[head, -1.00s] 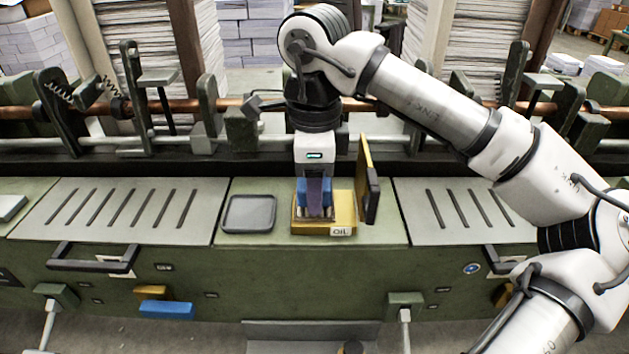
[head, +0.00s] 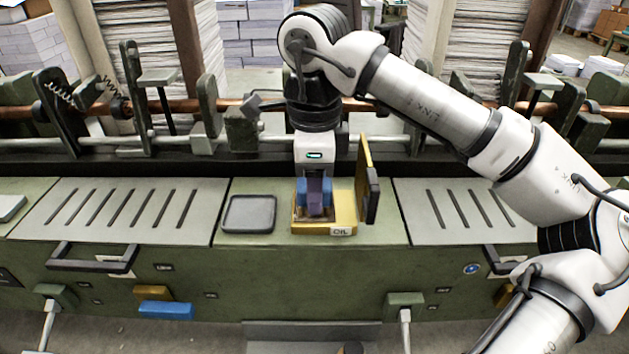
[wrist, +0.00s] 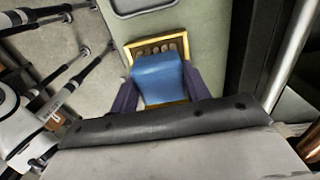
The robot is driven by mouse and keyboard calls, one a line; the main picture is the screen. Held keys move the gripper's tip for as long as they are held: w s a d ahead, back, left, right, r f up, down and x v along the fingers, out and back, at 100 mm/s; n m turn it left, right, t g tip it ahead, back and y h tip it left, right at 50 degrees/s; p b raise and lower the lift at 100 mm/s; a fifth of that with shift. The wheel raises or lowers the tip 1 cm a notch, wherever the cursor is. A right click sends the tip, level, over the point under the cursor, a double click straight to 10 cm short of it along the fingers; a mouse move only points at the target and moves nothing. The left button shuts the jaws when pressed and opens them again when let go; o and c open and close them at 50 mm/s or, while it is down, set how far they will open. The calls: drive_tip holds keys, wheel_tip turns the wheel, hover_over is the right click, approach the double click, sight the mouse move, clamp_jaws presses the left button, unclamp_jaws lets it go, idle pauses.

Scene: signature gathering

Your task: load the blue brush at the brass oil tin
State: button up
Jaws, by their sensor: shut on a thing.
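The brass oil tin (head: 343,213), marked OIL, stands on the green machine's top with its lid (head: 367,180) upright at the right. My gripper (head: 314,208) points down over the tin, shut on the blue brush (head: 302,191). In the wrist view the brush (wrist: 157,77) sits between my purple fingers and over the tin's opening, framed by its brass rim (wrist: 128,53). Several round shapes show inside the tin beyond the brush. The brush's lower end is hidden, so I cannot tell how deep it reaches.
A dark shallow tray (head: 249,214) lies just left of the tin. Slotted grey plates (head: 122,211) flank it on both sides. Behind runs a copper-coloured bar (head: 229,108) with green brackets. A blue block-shaped part (head: 166,310) sticks out of the machine's front.

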drive_tip(key=shift+r+p, duration=2.45)
drive_tip(key=shift+r, duration=1.05)
